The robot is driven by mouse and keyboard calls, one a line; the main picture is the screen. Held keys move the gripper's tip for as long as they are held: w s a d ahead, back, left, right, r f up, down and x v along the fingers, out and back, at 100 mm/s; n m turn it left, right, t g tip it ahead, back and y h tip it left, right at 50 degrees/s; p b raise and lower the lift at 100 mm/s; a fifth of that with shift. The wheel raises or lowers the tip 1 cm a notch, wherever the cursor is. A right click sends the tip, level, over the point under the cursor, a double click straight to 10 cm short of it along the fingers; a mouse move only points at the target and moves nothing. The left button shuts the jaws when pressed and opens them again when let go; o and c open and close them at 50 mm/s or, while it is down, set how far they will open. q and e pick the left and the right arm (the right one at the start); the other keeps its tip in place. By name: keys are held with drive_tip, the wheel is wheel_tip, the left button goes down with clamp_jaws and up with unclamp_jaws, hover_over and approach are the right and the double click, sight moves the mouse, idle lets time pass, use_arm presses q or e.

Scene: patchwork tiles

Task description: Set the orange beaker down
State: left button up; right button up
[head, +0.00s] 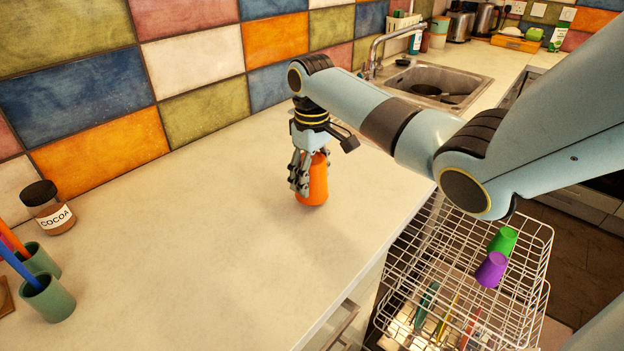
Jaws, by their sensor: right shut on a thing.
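The orange beaker (313,186) is at the countertop (215,240), upright or nearly so. Its base looks to be at the counter surface, but I cannot tell whether it touches. My right gripper (304,178) points down from above and is shut on the orange beaker, with its fingers covering the beaker's left side and upper part. My left gripper is not in view.
A dishwasher rack (450,232) with a purple cup (491,269) and a green cup (503,241) is pulled out at the right. A cocoa jar (47,207) and green pots (48,298) stand at the left. The sink (432,83) is behind. Counter left of the beaker is clear.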

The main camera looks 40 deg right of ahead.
drive_tip(key=shift+f, duration=0.6)
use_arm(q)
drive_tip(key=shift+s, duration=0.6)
use_arm(e)
drive_tip(key=shift+f, duration=0.25)
drive_tip(key=o, duration=1.1)
drive_tip(key=shift+f, duration=0.1)
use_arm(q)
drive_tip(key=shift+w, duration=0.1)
use_arm(e)
drive_tip(key=shift+r, duration=0.6)
wheel_tip(320, 180, up, 11)
drive_tip(key=shift+r+b, duration=0.1)
drive_tip(key=shift+b, duration=0.4)
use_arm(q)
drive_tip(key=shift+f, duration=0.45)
